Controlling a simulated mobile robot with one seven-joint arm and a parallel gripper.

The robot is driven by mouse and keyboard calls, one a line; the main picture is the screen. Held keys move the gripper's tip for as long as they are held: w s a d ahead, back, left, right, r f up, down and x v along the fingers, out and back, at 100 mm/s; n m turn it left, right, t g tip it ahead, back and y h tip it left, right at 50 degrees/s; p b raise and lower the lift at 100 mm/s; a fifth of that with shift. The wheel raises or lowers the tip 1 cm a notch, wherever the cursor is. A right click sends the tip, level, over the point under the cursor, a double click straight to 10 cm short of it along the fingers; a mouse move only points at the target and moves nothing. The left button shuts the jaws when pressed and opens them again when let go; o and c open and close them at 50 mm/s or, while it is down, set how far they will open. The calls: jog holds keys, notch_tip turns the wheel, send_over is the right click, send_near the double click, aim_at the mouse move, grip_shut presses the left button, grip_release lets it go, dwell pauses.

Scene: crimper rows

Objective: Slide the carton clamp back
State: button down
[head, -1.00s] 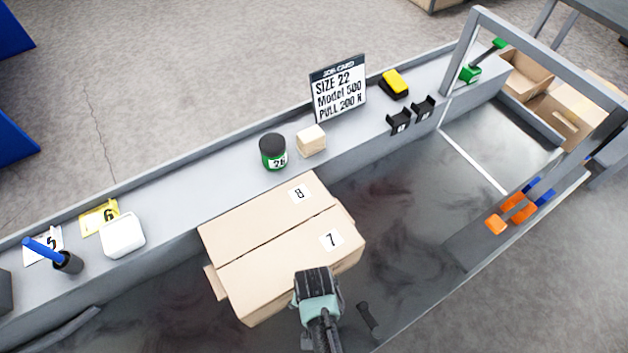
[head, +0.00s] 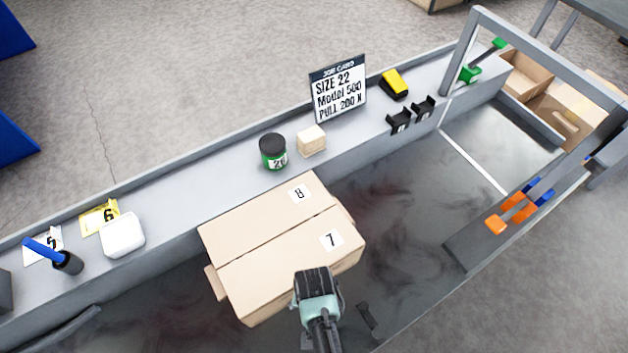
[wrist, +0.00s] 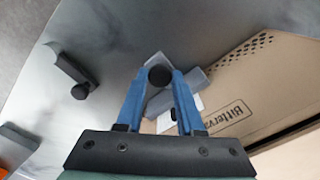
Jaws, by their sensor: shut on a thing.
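My gripper (wrist: 158,95) has its blue fingers shut around a dark round knob (wrist: 160,76). The knob sits by a grey block (wrist: 191,80), which appears to be the carton clamp, next to the carton's edge in the wrist view. In the head view my gripper (head: 318,275) is at the near right corner of the closed carton (head: 265,250), which bears labels 7 and 8. The carton also shows in the wrist view (wrist: 240,90). The clamp is hidden behind my gripper in the head view.
A black handle piece (head: 367,320) stands just right of my gripper. A grey ledge behind holds a green jar (head: 273,152), a beige block (head: 311,140) and a job card (head: 338,88). Orange and blue levers (head: 515,208) sit at right.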

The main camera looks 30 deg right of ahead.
jog(key=s+p, duration=0.6)
jog(key=s, duration=0.5)
jog(key=shift+s+d+r, duration=0.1)
jog(key=shift+d, duration=0.05)
jog(key=shift+s, duration=0.25)
jog(key=c, duration=0.7)
grip_release()
jog(key=shift+s, duration=0.1)
jog(key=shift+o, duration=0.9)
notch_tip(320, 180, up, 13)
jog(key=p, duration=0.2)
